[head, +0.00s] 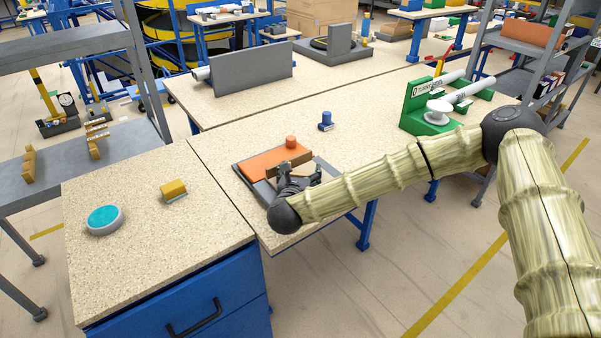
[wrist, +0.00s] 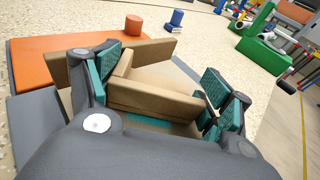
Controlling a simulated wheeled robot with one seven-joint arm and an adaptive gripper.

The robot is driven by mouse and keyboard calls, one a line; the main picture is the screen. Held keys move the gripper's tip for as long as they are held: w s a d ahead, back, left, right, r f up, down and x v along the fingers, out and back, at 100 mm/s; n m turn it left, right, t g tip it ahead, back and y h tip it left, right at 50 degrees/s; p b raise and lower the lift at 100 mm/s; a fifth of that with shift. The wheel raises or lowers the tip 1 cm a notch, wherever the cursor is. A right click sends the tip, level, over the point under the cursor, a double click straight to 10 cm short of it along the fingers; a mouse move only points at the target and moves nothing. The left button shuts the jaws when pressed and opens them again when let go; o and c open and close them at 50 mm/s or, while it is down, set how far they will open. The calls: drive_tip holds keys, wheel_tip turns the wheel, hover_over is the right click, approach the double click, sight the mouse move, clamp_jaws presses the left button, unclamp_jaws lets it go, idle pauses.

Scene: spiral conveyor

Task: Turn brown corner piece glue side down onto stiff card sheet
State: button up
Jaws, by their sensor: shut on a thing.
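The brown corner piece (wrist: 155,97) is an L-shaped brown part in the wrist view. It sits between the teal-padded fingers of my gripper (wrist: 160,90), which is shut on it. In the head view my gripper (head: 298,178) is at the front edge of the middle table, beside an orange slab (head: 268,160), and the corner piece (head: 290,162) is partly hidden. A flat tan surface (wrist: 178,74) lies behind and below the piece; it may be the stiff card sheet. I cannot tell whether the piece touches it, or which side has glue.
An orange cylinder (head: 291,142) and a blue knobbed block (head: 326,121) stand behind my gripper. A green stand (head: 425,105) with white rollers is at right. A teal-topped disc (head: 104,219) and a yellow block (head: 173,189) are on the left cabinet.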

drive_tip(key=shift+f, duration=0.1)
drive_tip(key=o, duration=1.4)
drive_tip(key=shift+o, duration=0.2)
drive_tip(key=v, duration=1.2)
